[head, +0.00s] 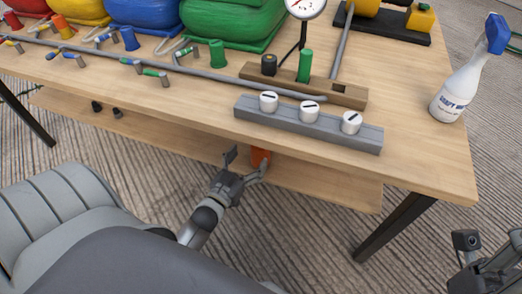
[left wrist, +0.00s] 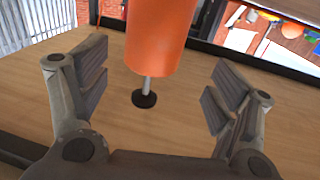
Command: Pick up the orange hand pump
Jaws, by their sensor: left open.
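The orange hand pump (left wrist: 160,35) shows large at the top middle of the left wrist view. It has an orange barrel with a thin metal rod below it, ending in a black knob. In the head view only a small part of the orange pump (head: 260,157) shows, below the table's front edge, by the lower shelf. My left gripper (head: 246,167) is open at the pump; its two fingers (left wrist: 155,95) stand apart on either side of the rod, and neither touches the pump in the wrist view. My right gripper (head: 485,262) is partly in view at the lower right edge.
The wooden table (head: 420,165) stands above a lower wooden shelf (head: 320,185). On top are a grey block with white knobs (head: 300,122), a wooden block with a gauge (head: 345,95), coloured bags (head: 235,25) and a spray bottle (head: 462,80). A grey chair (head: 60,215) is at the left.

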